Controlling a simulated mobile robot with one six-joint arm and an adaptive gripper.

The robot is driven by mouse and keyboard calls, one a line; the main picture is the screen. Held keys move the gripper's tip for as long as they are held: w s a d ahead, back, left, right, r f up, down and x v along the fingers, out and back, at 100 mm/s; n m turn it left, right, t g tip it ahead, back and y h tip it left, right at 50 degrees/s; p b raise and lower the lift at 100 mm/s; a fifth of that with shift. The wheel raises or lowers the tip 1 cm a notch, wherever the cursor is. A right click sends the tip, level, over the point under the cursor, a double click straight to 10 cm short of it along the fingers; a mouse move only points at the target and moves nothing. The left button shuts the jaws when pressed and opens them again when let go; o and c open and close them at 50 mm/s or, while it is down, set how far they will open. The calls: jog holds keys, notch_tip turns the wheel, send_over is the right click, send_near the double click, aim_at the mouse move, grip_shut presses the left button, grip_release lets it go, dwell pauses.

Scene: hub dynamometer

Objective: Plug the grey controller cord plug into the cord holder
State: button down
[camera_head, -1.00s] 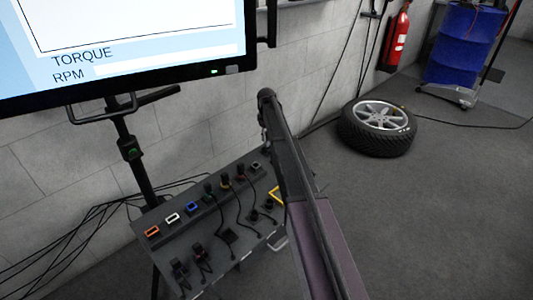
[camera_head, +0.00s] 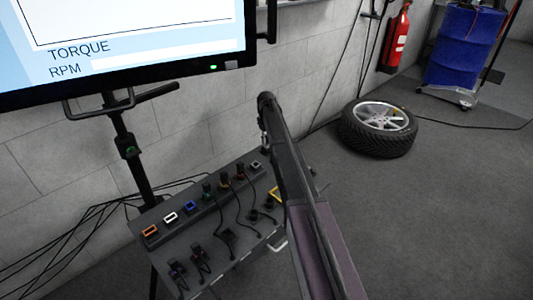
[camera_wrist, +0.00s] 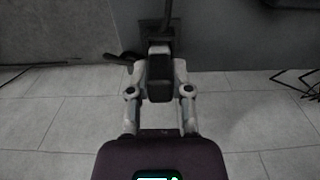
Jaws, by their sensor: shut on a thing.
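In the wrist view my gripper (camera_wrist: 160,88) is shut on a dark grey plug (camera_wrist: 160,68), with one pale finger on each side of it. A dark cord (camera_wrist: 168,14) runs up from behind the plug toward the top edge. In the head view my gripper and the held plug are hidden or cannot be made out behind my arm. The sloped dark control panel (camera_head: 180,232) shows a row of colour-framed sockets, some with plugs in them, and several dark plugs and cords on its lower face. I cannot tell which part is the cord holder.
A monitor (camera_head: 150,62) on a black stand (camera_head: 140,170) rises behind the panel, close to the wall. Loose cables (camera_head: 70,240) lie at left.

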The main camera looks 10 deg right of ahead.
jog(key=shift+f, duration=0.25)
jog(key=shift+c, duration=2.3)
grip_release()
jog(key=shift+r, duration=0.15)
notch_tip(320, 180, up, 7)
jog(key=p, duration=0.6)
jog(key=shift+p, duration=0.4)
jog(key=s+d, duration=0.2)
jog(key=s, duration=0.2)
jog(key=s+d, duration=0.3)
jog(key=s, duration=0.2)
jog(key=s+d, duration=0.2)
jog(key=s, duration=0.3)
jog(key=shift+d+f, duration=0.2)
jog(key=shift+d, duration=0.15)
jog(key=shift+s+a, duration=0.2)
jog(key=shift+a, duration=0.4)
jog(key=shift+s+a, duration=0.15)
jog(key=shift+a, duration=0.4)
